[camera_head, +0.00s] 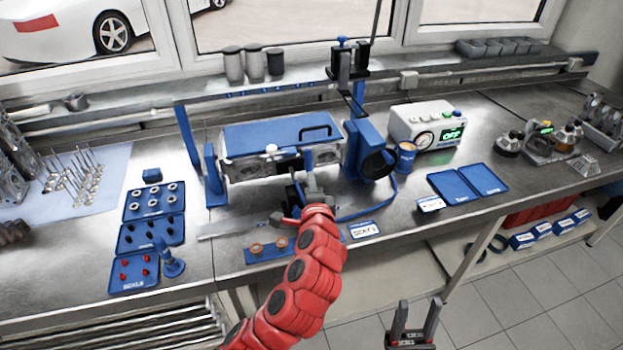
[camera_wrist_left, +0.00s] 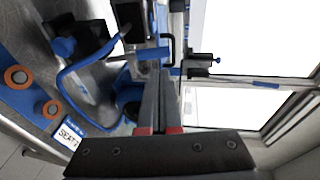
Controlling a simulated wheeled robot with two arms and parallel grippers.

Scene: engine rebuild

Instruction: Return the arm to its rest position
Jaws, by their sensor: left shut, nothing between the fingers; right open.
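My left arm reaches up in red from the bottom of the head view. My left gripper (camera_head: 296,186) is in front of the blue and silver engine block fixture (camera_head: 268,133). In the left wrist view its two dark fingers (camera_wrist_left: 164,72) lie together with nothing between them. The arm and gripper hide part of the bench front. My right gripper (camera_head: 412,318) is at the bottom of the head view, over the floor in front of the bench. Its fingers are apart and empty.
Blue trays (camera_head: 133,272) of small parts lie on the left. A blue strip (camera_head: 252,256) with copper-coloured rings sits at the front edge, beside a label card (camera_head: 364,229). A gauge box (camera_head: 424,125) and empty blue trays (camera_head: 453,187) are right. The floor (camera_head: 520,300) is clear.

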